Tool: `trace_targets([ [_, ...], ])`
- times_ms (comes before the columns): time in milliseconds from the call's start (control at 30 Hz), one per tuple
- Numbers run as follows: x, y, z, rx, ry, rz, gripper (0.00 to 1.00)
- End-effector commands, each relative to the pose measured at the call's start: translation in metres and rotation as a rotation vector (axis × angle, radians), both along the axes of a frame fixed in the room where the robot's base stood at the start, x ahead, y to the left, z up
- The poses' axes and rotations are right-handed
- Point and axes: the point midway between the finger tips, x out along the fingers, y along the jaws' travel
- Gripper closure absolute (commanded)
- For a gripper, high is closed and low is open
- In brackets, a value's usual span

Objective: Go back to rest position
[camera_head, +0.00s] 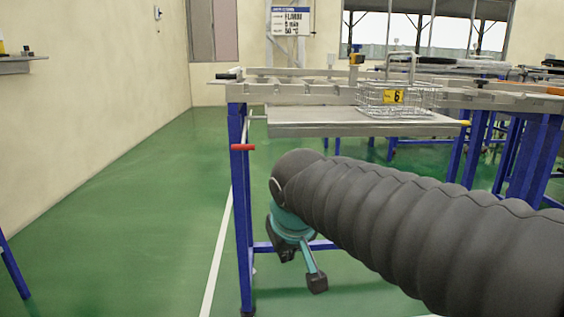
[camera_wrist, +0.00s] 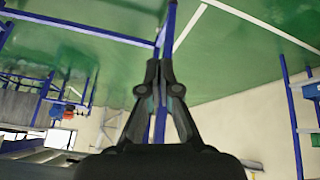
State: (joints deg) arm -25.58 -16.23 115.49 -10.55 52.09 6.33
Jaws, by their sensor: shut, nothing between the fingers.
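In the head view my arm, in a ribbed dark sleeve, reaches in from the lower right. At its end my gripper (camera_head: 300,268) hangs low in front of the blue-legged workbench (camera_head: 300,90), below the level of its top. In the wrist view my gripper (camera_wrist: 162,68) has its dark fingertips together, with nothing seen between them. A blue leg of the bench runs behind the fingers in that view.
A wire basket (camera_head: 410,98) with a yellow "6" tag stands on the bench shelf (camera_head: 330,122). A red handle (camera_head: 243,147) sticks out at the bench's left end. The green floor (camera_head: 130,210) to the left is clear. A wall shelf (camera_head: 20,65) is at far left.

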Motion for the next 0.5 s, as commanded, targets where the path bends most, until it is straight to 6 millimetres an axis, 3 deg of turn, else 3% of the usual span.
trace_targets([
  [33,-0.021,-0.022,-0.008,0.006,0.029,-0.023,1.0],
  [100,-0.048,-0.047,-0.024,0.018,0.065,-0.051,1.0],
  [300,-0.119,-0.102,-0.057,0.08,0.123,-0.19,1.0],
  [400,-0.142,-0.121,-0.062,0.104,0.115,-0.267,1.0],
  [500,-0.151,-0.137,-0.053,0.116,0.078,-0.327,1.0],
])
